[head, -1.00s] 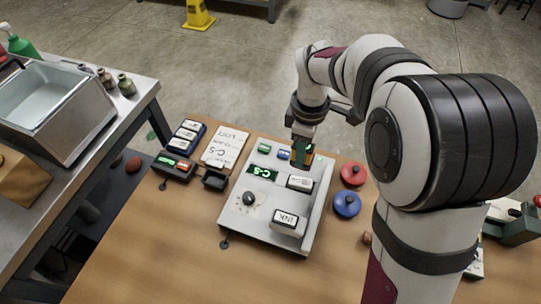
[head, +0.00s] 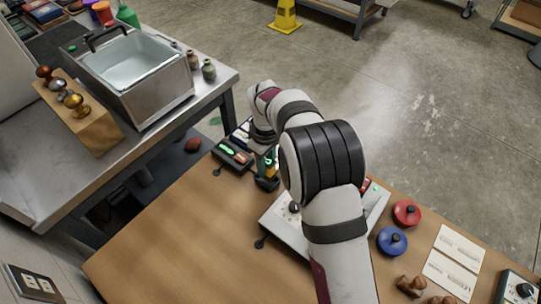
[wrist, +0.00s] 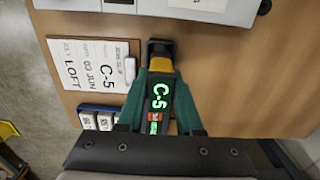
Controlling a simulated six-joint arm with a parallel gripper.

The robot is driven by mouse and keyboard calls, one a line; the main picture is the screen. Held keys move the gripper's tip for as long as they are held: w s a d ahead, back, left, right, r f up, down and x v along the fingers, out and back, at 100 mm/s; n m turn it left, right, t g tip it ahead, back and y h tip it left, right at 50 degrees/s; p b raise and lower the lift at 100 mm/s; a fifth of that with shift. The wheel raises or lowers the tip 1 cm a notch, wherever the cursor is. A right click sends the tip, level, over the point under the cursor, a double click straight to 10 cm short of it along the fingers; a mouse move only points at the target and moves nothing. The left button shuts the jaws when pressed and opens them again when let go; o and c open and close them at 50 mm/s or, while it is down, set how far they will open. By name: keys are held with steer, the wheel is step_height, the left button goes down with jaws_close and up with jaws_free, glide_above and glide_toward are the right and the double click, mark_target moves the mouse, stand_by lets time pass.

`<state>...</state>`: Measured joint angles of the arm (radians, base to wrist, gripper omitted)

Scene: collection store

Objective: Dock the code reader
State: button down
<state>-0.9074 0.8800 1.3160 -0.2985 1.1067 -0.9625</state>
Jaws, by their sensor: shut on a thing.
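The code reader, dark with a yellow part and a glowing green "C-5" display, shows in the wrist view (wrist: 159,98) and in the head view (head: 271,163). My gripper (wrist: 164,88) is shut on it, a teal finger on each side. In the head view the gripper (head: 264,155) is partly hidden behind my arm. The small black dock (head: 267,184) is on the wooden table directly below the reader. In the wrist view the reader's far end meets or overlaps the dock (wrist: 160,47). I cannot tell whether it is seated.
A black box with green and red displays (head: 231,154) stands left of the dock. A pale device (head: 273,219) stands to the right, partly behind my arm. A paper slip marked "C-5" (wrist: 88,76) lies nearby. Red (head: 407,213) and blue (head: 392,241) lidded pots stand further right.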

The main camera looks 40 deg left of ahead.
steer(key=shift+f, duration=0.6)
steer(key=shift+f, duration=0.65)
stand_by(0.7)
steer(key=c, duration=0.8)
jaws_free()
steer(key=shift+c, duration=0.2)
steer(key=shift+r, duration=5.55)
